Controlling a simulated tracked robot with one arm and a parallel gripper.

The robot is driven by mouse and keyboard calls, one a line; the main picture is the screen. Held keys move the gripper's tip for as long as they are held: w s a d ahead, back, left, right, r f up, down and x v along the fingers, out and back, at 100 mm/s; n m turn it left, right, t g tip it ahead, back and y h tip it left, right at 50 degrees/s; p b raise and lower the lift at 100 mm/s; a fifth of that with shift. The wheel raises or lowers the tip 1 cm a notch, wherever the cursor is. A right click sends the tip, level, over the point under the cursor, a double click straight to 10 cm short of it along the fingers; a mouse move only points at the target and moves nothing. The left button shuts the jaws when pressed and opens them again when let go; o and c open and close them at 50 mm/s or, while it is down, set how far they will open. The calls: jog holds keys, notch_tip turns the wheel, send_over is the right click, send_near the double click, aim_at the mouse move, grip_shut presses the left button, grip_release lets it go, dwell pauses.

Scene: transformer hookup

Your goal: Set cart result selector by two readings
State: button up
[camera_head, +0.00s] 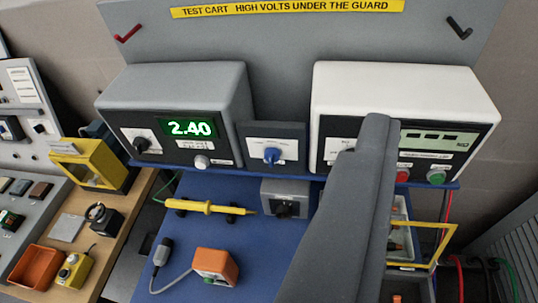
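The test cart's left grey instrument (178,85) has a lit green display (190,127) reading 2.40, with a black knob (141,143) and a pale knob (202,162) on its face. Between the two instruments is a dark panel with a blue selector knob (270,155); its labels are too small to read. The white instrument (400,88) on the right has a pale display (440,138) showing dashes. My gripper (374,130) shows as a dark grey shape in front of the white instrument, hiding part of its face. Its fingers cannot be told apart.
A yellow probe (210,207), a grey box with a black knob (285,198) and an orange box (216,265) sit on the blue cart top (182,240). Red (403,175) and green (437,177) buttons are low on the white instrument. A yellow frame (446,243) stands at right.

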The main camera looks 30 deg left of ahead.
jog(key=w+a+f+n+y+b, duration=0.1)
jog(key=w+a+f, duration=0.3)
jog(key=f, duration=0.3)
jog(key=w+a+f+b, duration=0.1)
jog(key=w+a+f, duration=0.3)
jog(key=f, duration=0.3)
jog(key=n+t+y+b, duration=0.2)
jog(key=y, duration=0.2)
send_near(270, 160)
jog(key=x, duration=0.9)
jog(key=shift+w+p, duration=0.25)
jog(key=shift+p, duration=0.1)
jog(key=c, duration=1)
jog(key=shift+o, duration=0.2)
jog(key=shift+a, duration=0.3)
jog(key=shift+d, duration=0.2)
